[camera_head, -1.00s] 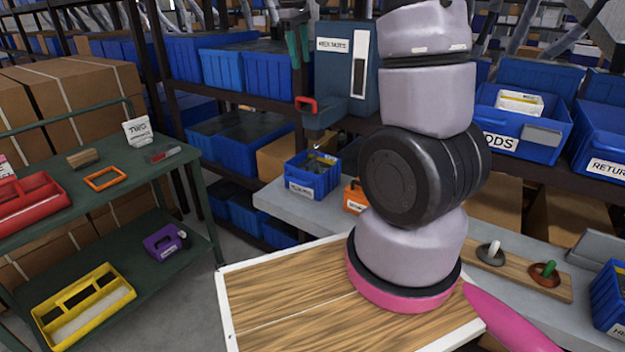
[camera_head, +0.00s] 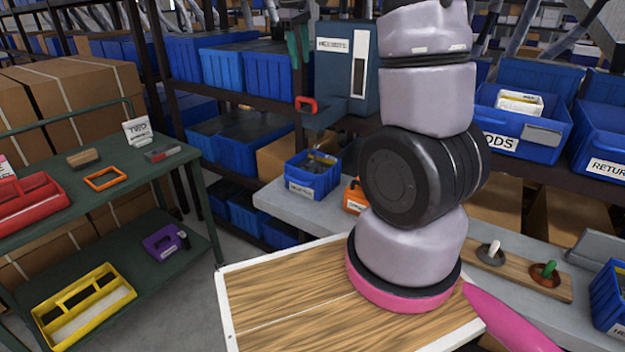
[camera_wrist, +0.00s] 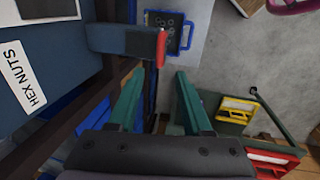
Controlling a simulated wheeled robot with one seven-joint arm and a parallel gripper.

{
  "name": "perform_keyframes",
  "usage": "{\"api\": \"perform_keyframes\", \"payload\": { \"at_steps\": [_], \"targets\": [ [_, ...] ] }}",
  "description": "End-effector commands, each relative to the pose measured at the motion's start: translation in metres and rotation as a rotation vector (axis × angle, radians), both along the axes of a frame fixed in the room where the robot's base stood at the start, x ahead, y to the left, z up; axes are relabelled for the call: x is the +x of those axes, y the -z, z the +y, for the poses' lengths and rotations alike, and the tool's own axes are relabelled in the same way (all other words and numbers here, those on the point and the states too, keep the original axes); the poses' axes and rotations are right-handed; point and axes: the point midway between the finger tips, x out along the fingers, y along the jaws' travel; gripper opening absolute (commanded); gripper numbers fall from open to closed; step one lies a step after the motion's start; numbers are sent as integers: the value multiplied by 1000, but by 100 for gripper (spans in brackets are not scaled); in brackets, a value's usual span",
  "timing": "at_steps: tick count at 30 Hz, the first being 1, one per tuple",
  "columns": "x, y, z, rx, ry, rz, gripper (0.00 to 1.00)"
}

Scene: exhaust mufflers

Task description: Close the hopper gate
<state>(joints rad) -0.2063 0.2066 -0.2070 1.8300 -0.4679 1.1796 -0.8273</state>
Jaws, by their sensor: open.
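The hopper (camera_head: 336,72) is a blue-grey box labelled HEX NUTS at the back centre; its side also shows at the left of the wrist view (camera_wrist: 40,55). Its gate's red handle (camera_head: 306,104) sits at the front of the spout, low on the hopper. In the wrist view the red handle (camera_wrist: 161,48) is just beyond my fingertips. My gripper (camera_wrist: 160,76) has green fingers, spread and empty, apart from the handle. In the head view the gripper (camera_head: 297,42) is above the handle. How far the gate is open cannot be told.
A blue bin (camera_head: 313,184) with dark pieces stands on the grey bench under the spout. An orange box (camera_head: 354,197) is beside it. A green cart (camera_head: 120,188) with trays is at left. Shelf posts and blue bins stand close behind my gripper.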

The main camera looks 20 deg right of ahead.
Motion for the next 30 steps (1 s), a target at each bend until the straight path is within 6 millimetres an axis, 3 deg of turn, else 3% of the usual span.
{"api": "perform_keyframes", "payload": {
  "at_steps": [13, 17, 20, 24, 27, 30],
  "targets": [
    [0, 0, 0, 0, 0, 0, 50],
    [-6, 4, 8, -37, -86, 21, 0],
    [-22, 13, 28, -161, -364, 85, 0],
    [-46, 22, 60, -408, -895, 211, 0],
    [-56, 23, 79, -562, -1199, 286, 0],
    [-60, 22, 90, -663, -1381, 335, 0]
  ]
}}
